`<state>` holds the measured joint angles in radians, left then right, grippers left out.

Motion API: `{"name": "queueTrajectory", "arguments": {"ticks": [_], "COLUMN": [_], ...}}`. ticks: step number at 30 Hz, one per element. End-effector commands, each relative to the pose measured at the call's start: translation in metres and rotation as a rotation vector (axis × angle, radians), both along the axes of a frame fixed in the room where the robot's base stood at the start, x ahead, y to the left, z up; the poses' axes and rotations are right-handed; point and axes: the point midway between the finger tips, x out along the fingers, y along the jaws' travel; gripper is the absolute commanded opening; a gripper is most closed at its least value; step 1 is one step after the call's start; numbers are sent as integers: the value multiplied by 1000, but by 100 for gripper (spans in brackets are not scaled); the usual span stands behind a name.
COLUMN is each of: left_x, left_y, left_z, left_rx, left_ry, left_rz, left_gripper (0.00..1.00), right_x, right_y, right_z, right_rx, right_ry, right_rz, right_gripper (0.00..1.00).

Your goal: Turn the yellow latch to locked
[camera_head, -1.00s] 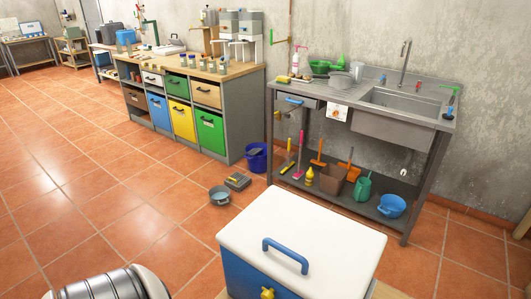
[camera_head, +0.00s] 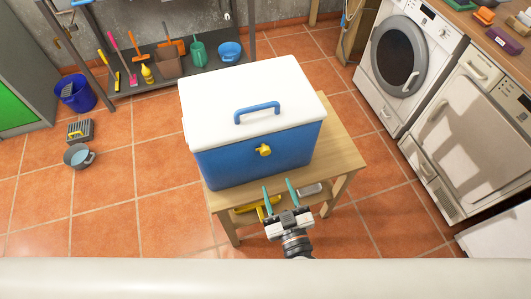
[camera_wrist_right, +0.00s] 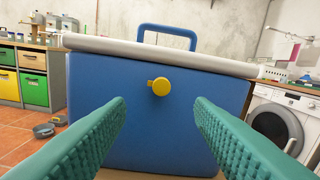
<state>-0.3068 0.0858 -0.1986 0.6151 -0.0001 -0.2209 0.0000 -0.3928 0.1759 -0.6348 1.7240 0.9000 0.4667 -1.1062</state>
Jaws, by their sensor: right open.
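The yellow latch (camera_head: 263,150) is on the front face of a blue cooler (camera_head: 225,165) with a closed white lid (camera_head: 215,90) and a blue handle (camera_head: 257,112). The latch also shows in the right wrist view (camera_wrist_right: 159,87), a round knob with a short tab pointing left. My right gripper (camera_head: 280,189) is open and empty in front of the cooler, below the latch in the head view. In the right wrist view its teal fingers (camera_wrist_right: 158,115) stand apart on either side of the latch, not touching it. My left gripper is not in view.
The cooler stands on a small wooden table (camera_head: 345,155) with a lower shelf holding yellow and grey items. A washing machine (camera_head: 400,65) and another white appliance (camera_head: 465,130) stand at right. A blue bucket (camera_head: 78,95) and a grey pan (camera_head: 77,156) are on the floor at left.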

Motion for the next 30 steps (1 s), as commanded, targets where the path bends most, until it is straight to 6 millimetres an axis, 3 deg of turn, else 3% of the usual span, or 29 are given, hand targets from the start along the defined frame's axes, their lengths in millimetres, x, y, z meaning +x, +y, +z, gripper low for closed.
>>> {"name": "queueTrajectory", "arguments": {"ticks": [6, 15, 21, 30], "left_x": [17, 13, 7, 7], "left_y": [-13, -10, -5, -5], "left_z": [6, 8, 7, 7], "left_rx": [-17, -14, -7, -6], "left_ry": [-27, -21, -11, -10], "left_rz": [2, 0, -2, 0], "left_gripper": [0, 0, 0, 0], "right_x": [40, 91, 105, 107], "right_y": [12, 27, 32, 32], "right_z": [2, 0, -1, -1], "right_rx": [0, -1, 0, 0], "right_ry": [-3, -1, 1, 1], "right_rz": [0, 2, 3, 3], "right_gripper": [48, 48, 48, 48]}}
